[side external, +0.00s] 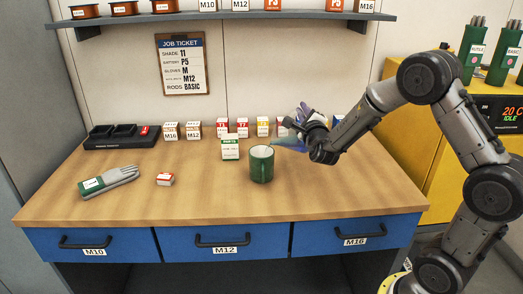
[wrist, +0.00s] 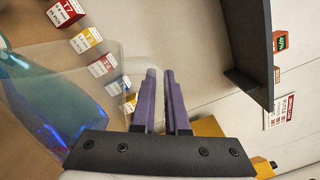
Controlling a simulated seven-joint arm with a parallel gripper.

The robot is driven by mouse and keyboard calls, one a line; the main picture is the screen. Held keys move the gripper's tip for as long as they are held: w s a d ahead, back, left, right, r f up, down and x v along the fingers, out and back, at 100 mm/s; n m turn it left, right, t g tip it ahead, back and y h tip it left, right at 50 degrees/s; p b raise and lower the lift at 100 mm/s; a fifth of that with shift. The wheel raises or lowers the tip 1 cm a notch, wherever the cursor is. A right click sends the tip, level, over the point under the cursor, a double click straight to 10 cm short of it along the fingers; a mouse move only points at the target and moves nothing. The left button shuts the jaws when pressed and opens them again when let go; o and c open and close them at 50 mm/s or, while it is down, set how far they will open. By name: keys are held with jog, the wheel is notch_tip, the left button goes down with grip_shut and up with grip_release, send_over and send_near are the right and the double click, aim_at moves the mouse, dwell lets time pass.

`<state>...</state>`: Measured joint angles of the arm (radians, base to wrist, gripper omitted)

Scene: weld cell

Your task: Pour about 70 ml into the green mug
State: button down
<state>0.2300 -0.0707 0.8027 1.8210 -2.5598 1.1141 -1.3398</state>
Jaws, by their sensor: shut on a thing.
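The green mug (side external: 262,168) stands upright near the middle of the bench. Its inside is too small to read, so its level cannot be told. My gripper (side external: 304,113) is just right of and above the mug, with purple fingers (wrist: 166,95) in the wrist view. It is shut on a clear container (side external: 286,141), tilted with its left end close to the mug's rim. The container fills the left of the wrist view (wrist: 105,62), where blue liquid (wrist: 45,100) shows inside. I cannot tell whether a stream is falling.
A white and green box (side external: 230,149) stands close behind the mug on its left. A row of small labelled boxes (side external: 222,127) lines the back. The bench front (side external: 200,208) is clear.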

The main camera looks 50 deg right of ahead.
jog(key=shift+w+a+r+n+b, duration=0.55)
jog(key=shift+r+n, duration=0.2)
jog(key=shift+n, duration=0.25)
dwell(1.3)
jog(key=s+d+f+m, duration=0.1)
jog(key=m, duration=0.1)
jog(key=s+d+f+m, duration=0.1)
jog(key=m, duration=0.1)
jog(key=shift+s+d, duration=0.1)
jog(key=shift+d, duration=0.1)
jog(key=shift+s+d+f+m, duration=0.2)
jog(key=shift+d+f+m, duration=0.05)
jog(key=shift+f+m, duration=0.35)
jog(key=shift+s+d+f+m, duration=0.2)
jog(key=shift+f+m, duration=0.3)
jog(key=shift+m, duration=0.1)
dwell(0.7)
